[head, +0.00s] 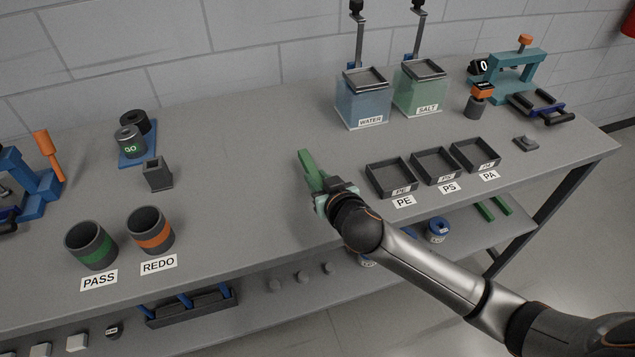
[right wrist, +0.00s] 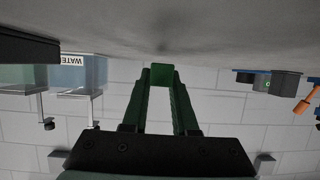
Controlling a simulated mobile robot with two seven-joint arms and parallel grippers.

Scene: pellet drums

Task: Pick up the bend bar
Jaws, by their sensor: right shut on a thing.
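A green bar (head: 307,165), which I take to be the bend bar, juts up and left from my right gripper (head: 324,189) over the middle of the bench. In the right wrist view, my right gripper (right wrist: 162,88) has its two dark green fingers closed on the bar, whose green face (right wrist: 162,74) shows between the tips. The fingers hide part of the bar. I cannot tell whether it touches the bench top. My left gripper is not in view.
PE, PS and PA trays (head: 390,178) stand just right of the gripper. WATER (head: 362,100) and SALT (head: 418,92) tanks stand behind. PASS (head: 91,245) and REDO (head: 151,232) cups are at left. Green bars (head: 485,211) lie on the lower shelf. The middle bench is clear.

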